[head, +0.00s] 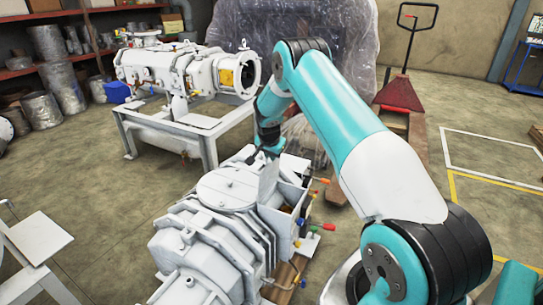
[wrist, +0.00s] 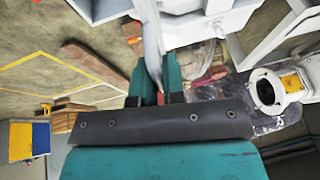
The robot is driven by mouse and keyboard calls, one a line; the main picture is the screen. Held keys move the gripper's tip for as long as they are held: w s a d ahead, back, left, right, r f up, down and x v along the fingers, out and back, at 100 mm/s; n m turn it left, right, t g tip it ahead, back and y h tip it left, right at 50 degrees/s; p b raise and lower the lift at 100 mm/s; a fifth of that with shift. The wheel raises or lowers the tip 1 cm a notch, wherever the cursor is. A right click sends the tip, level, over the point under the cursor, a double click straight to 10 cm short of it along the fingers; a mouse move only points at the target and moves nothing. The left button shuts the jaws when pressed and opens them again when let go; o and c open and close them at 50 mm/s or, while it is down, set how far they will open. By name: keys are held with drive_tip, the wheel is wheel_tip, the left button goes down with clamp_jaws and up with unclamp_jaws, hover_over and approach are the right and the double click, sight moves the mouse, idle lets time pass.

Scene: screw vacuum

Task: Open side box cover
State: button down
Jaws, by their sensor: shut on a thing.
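The white vacuum machine (head: 215,235) stands in the lower middle of the head view. Its side box (head: 292,196) is on the right side, with coloured parts showing in and around it. The cover (head: 268,180) shows as a thin, pale grey panel standing steeply up at the box. My gripper (head: 268,150) is at the panel's upper edge. In the wrist view my gripper (wrist: 157,92) is shut on a thin pale edge of the cover (wrist: 152,45), between the teal fingers. My arm hides part of the area right of the box.
A second white machine (head: 185,70) stands on a frame behind. A red pallet jack (head: 400,95) and a plastic-wrapped load (head: 335,60) are at the back. Shelves (head: 90,25) line the back left. Open floor (head: 480,150) lies to the right.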

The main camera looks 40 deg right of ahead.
drive_tip(key=shift+f, duration=0.1)
drive_tip(key=c, duration=1.2)
unclamp_jaws()
drive_tip(key=v, duration=1.7)
drive_tip(key=shift+s, duration=0.1)
